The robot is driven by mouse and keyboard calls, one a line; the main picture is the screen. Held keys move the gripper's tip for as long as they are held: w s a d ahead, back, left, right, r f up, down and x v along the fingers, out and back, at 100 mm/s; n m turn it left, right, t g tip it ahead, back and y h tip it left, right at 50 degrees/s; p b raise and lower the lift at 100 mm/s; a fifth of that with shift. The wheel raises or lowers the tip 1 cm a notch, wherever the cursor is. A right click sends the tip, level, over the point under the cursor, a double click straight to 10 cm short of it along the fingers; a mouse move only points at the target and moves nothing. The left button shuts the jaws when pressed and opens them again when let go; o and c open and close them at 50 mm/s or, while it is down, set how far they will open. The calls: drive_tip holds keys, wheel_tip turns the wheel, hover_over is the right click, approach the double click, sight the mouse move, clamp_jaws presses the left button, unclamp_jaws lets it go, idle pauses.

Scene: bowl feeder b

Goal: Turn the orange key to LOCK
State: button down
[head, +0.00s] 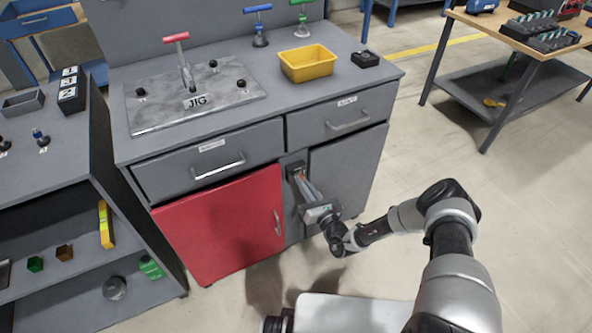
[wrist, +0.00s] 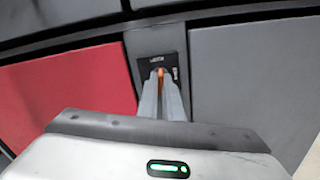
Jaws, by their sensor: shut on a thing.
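The orange key (wrist: 160,73) sits in a dark lock plate (wrist: 158,61) on the narrow grey post between the red door and the grey door. My gripper (wrist: 161,82) is shut on the key, with its two fingers on either side of it. In the head view my gripper (head: 299,178) reaches the lock plate (head: 294,170) from the front right. The fingers hide most of the key, and the plate's markings are too small to read.
The red door (head: 225,225) is left of the lock, and a grey door (head: 345,170) is right of it. Two drawers (head: 208,160) with bar handles are above. A jig plate (head: 150,108) and a yellow bin (head: 307,64) are on the bench top. Open floor lies to the right.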

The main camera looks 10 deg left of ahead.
drive_tip(key=shift+n, duration=1)
drive_tip(key=shift+p, duration=0.3)
drive_tip(key=n+p, duration=0.1)
drive_tip(key=n, duration=0.1)
drive_tip(key=shift+n, duration=0.3)
drive_tip(key=c, duration=1.8)
unclamp_jaws()
drive_tip(key=shift+c, duration=0.2)
drive_tip(key=p+v, duration=0.2)
drive_tip(key=v, duration=0.5)
